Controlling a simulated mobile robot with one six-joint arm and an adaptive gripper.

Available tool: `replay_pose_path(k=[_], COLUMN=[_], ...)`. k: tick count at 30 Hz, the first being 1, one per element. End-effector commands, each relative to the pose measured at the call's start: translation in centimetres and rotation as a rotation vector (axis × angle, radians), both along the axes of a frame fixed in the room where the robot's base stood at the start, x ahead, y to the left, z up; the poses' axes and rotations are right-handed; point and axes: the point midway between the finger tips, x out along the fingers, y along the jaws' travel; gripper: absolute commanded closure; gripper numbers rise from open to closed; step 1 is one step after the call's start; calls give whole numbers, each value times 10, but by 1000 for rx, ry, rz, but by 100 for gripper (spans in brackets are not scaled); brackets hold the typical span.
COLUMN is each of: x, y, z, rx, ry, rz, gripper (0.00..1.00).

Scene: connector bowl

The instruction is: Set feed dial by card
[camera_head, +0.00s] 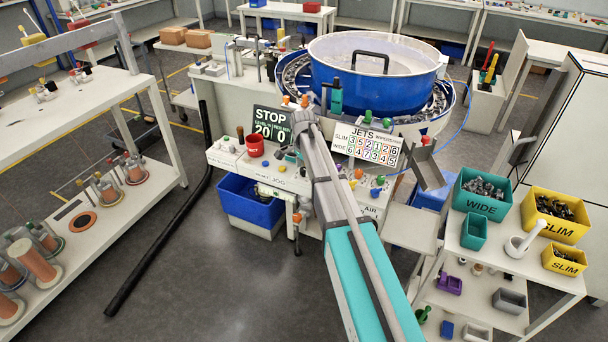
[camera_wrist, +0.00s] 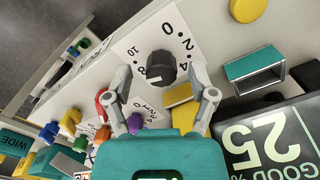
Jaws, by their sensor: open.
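The feed dial (camera_wrist: 161,66) is a dark grey knob on a white scale plate (camera_wrist: 128,45), with 0, 2, 4, 8 and 10 readable in the wrist view. My gripper (camera_wrist: 160,76) is open, its two grey fingers on either side of the knob; I cannot tell whether they touch it. A small light mark shows on the knob, but its reading is unclear. The head view shows a white card (camera_head: 366,145) headed JETS, with SLIM and WIDE rows of coloured numbers. My arm hides the dial there.
A dark display (camera_head: 271,122) reads STOP with 20 and 0. A blue bowl feeder (camera_head: 375,75) stands behind. A green WIDE bin (camera_head: 482,206) and yellow SLIM bins stand right. A teal-framed block (camera_wrist: 253,68) sits beside the dial.

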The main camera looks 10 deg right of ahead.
Motion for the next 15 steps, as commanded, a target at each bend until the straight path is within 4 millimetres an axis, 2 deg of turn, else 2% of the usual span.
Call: replay_pose_path(k=[4,15], x=[0,0], y=[0,0], z=[-8,-9], rx=[0,0], ry=[0,0], rz=[0,0], gripper=[27,27])
